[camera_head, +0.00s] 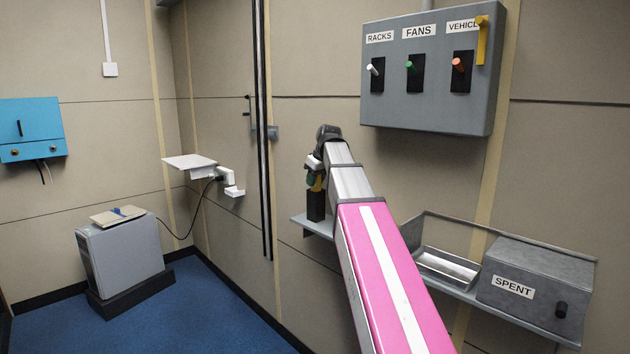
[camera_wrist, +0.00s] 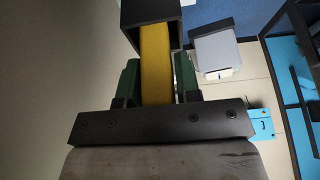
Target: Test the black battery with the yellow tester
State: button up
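The yellow tester (camera_wrist: 156,70) stands with its far end in a black open-ended holder (camera_wrist: 152,12) in the wrist view. My gripper (camera_wrist: 157,64) has its two green fingers on either side of the tester, and they look to be touching it. In the head view my gripper (camera_head: 315,181) is at the top of the black holder (camera_head: 316,206) on a small wall shelf, with a little yellow showing.
A grey shelf holds an open tray (camera_head: 447,265) and a grey box marked SPENT (camera_head: 540,285) to the right. A switch panel (camera_head: 430,75) hangs above. A computer case (camera_head: 122,255), a white wall bracket (camera_head: 190,161) and a blue box (camera_head: 30,128) are left.

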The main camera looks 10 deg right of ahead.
jog(key=o, duration=0.3)
jog(key=v, duration=1)
jog(key=shift+s+d+r, duration=0.1)
jog(key=shift+r, duration=0.3)
